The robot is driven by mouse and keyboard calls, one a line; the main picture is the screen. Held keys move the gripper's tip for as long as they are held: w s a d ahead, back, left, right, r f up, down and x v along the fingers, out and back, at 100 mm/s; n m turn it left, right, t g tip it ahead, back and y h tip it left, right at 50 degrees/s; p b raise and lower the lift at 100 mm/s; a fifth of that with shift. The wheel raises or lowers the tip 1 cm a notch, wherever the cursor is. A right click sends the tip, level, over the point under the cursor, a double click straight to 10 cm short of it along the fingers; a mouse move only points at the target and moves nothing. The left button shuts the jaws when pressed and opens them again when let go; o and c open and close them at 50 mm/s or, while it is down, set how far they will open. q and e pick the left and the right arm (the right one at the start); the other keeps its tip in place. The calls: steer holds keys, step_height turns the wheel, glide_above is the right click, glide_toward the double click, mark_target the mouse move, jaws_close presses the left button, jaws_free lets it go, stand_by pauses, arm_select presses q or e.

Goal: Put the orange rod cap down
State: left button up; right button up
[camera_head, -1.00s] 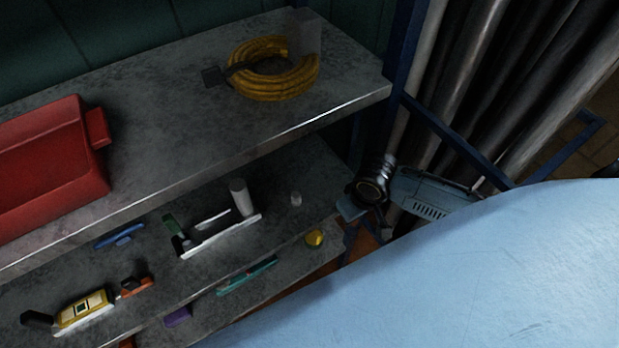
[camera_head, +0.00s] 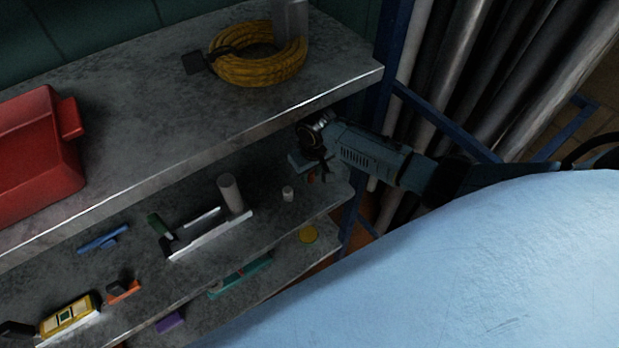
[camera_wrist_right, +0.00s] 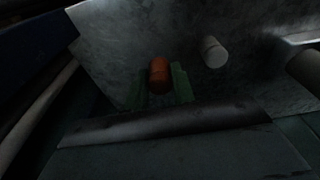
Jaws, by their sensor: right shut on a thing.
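The orange rod cap (camera_wrist_right: 159,76) is a small cylinder held at the fingertips of my right gripper (camera_wrist_right: 165,84). In the head view only a small orange bit of the cap (camera_head: 312,177) shows below the right gripper (camera_head: 310,168). The gripper is shut on it over the right end of the middle shelf (camera_head: 265,205). I cannot tell whether the cap touches the shelf. My left gripper is not in view.
A small white cap (camera_head: 288,194) stands just left of the gripper; it also shows in the right wrist view (camera_wrist_right: 214,52). A grey cylinder (camera_head: 231,194) stands farther left. The upper shelf (camera_head: 150,125) overhangs, and a blue post (camera_head: 385,85) stands at the right.

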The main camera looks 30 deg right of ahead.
mark_target(312, 173)
steer(key=shift+w+f+b, duration=0.2)
steer(key=shift+f+b, duration=0.15)
steer(key=shift+f, duration=1.05)
steer(key=shift+f, duration=0.2)
steer(key=o, duration=1)
steer(key=shift+c, duration=0.2)
steer(key=shift+r, duration=0.1)
steer(key=shift+s+r+p, duration=0.25)
steer(key=shift+r+p, duration=0.35)
steer(key=shift+r, duration=1.35)
steer(key=shift+s+r+p, duration=0.2)
steer(key=shift+r+p, duration=0.35)
steer(key=shift+r, duration=1.35)
